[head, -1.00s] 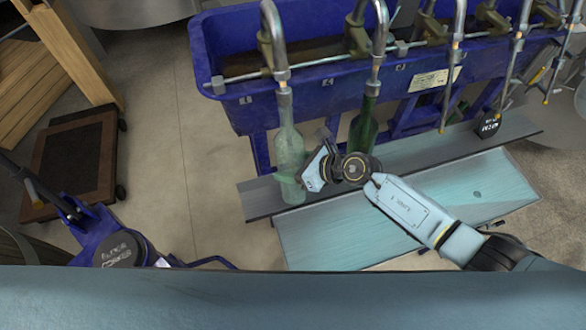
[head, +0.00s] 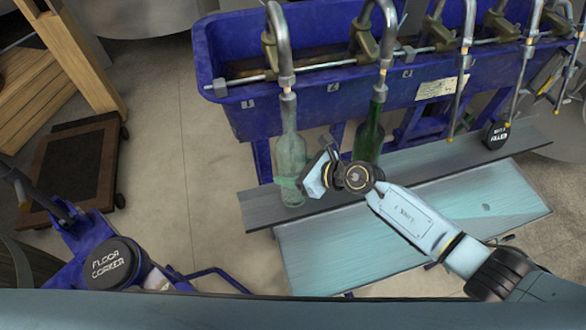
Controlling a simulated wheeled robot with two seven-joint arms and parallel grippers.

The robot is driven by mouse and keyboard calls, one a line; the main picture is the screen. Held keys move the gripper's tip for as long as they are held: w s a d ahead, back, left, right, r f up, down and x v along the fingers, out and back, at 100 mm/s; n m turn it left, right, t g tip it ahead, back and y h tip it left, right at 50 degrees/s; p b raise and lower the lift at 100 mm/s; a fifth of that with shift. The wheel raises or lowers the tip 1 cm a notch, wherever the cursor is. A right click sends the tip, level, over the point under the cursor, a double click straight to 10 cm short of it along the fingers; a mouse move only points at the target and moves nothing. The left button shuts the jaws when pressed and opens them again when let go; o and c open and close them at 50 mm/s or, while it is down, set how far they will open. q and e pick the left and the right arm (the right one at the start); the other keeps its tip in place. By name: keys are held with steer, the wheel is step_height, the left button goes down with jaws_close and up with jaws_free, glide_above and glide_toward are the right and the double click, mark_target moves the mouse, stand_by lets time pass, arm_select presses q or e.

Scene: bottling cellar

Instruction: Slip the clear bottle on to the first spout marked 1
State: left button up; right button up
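The clear bottle (head: 290,150) stands upright on the grey board below the first spout (head: 281,50), which is above the mark 1 (head: 248,103) on the blue trough. The bottle's mouth meets the lower end of this spout; how far the spout reaches inside is too small to tell. My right gripper (head: 303,182) is at the bottle's lower body from the right. A teal finger shows across the glass, but whether the fingers press on it cannot be seen. My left gripper is not in view.
A dark green bottle (head: 370,132) stands at the second spout, just behind my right wrist. A black weight-like block (head: 496,135) sits farther right on the board (head: 262,208). The blue floor corker (head: 110,262) stands at lower left. The floor between is clear.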

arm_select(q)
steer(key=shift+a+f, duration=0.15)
arm_select(e)
steer(key=shift+f, duration=0.1)
arm_select(q)
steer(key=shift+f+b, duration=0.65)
steer(key=shift+b, duration=0.2)
arm_select(e)
steer(key=shift+s+f, duration=0.1)
steer(key=shift+f, duration=0.7)
steer(key=o, duration=1.2)
steer(key=shift+o, duration=0.8)
steer(key=shift+d+f, duration=0.1)
steer(key=shift+f, duration=0.05)
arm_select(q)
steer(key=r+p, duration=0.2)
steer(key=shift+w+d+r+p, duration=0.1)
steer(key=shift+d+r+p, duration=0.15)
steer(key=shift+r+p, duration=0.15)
arm_select(e)
steer(key=v, duration=1.3)
steer(key=shift+s+r, duration=0.15)
steer(key=shift+r, duration=0.1)
